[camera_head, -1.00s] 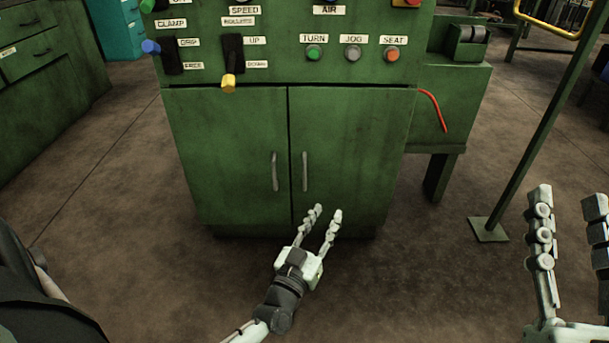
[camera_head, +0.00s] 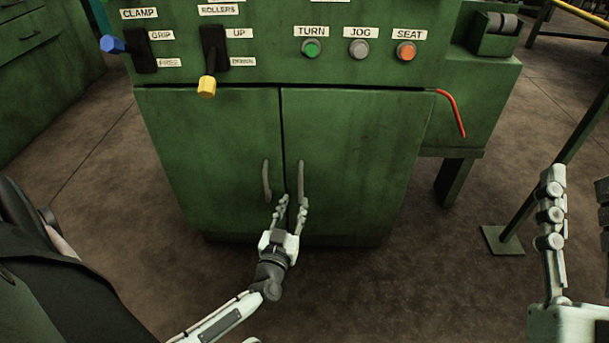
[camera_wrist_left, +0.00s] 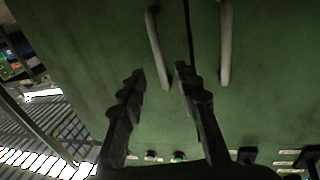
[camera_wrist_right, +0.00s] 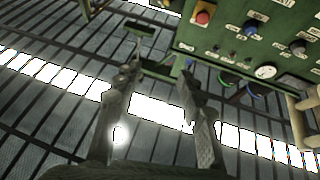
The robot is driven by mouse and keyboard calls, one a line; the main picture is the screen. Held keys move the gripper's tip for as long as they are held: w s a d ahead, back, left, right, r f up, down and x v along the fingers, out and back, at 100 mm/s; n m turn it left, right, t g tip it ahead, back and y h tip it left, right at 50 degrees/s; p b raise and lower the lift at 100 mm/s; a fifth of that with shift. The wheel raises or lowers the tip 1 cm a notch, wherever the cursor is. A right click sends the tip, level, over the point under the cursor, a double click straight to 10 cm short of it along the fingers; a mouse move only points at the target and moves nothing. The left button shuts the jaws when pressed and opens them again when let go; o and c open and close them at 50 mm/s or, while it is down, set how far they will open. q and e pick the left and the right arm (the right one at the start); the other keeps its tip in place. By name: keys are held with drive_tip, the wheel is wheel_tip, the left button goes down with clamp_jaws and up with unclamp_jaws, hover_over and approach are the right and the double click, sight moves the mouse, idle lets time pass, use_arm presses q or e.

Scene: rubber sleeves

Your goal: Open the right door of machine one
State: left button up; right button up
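The right door (camera_head: 355,150) of the green machine is closed, with an upright grey handle (camera_head: 301,178) near the centre gap. The closed left door (camera_head: 210,150) has a matching handle (camera_head: 266,181). My left gripper (camera_head: 293,201) is open at the lower end of the right handle. In the left wrist view, which is upside down, the right handle (camera_wrist_left: 158,48) lines up between the fingertips (camera_wrist_left: 160,72) of my left gripper; contact cannot be told. My right gripper (camera_wrist_right: 158,84) is open and empty, off to the right, away from the doors.
Above the doors are a yellow lever (camera_head: 207,86), a blue lever (camera_head: 112,44) and green, grey and orange buttons. A red lever (camera_head: 452,112) hangs right of the right door. A green post (camera_head: 548,180) stands further right. The floor before the doors is clear.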

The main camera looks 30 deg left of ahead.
sight(300, 188)
use_arm(q)
drive_tip(key=b+x, duration=0.1)
drive_tip(key=x, duration=0.6)
drive_tip(key=shift+w+b, duration=0.2)
drive_tip(key=shift+b, duration=0.15)
use_arm(e)
drive_tip(key=r+t, duration=0.1)
drive_tip(key=s+d+r+t, duration=0.1)
drive_tip(key=s+r+t, duration=0.1)
drive_tip(key=shift+s+d+y, duration=0.1)
drive_tip(key=shift+d+y, duration=0.15)
drive_tip(key=shift+y, duration=0.05)
use_arm(q)
drive_tip(key=shift+c, duration=0.2)
clamp_jaws()
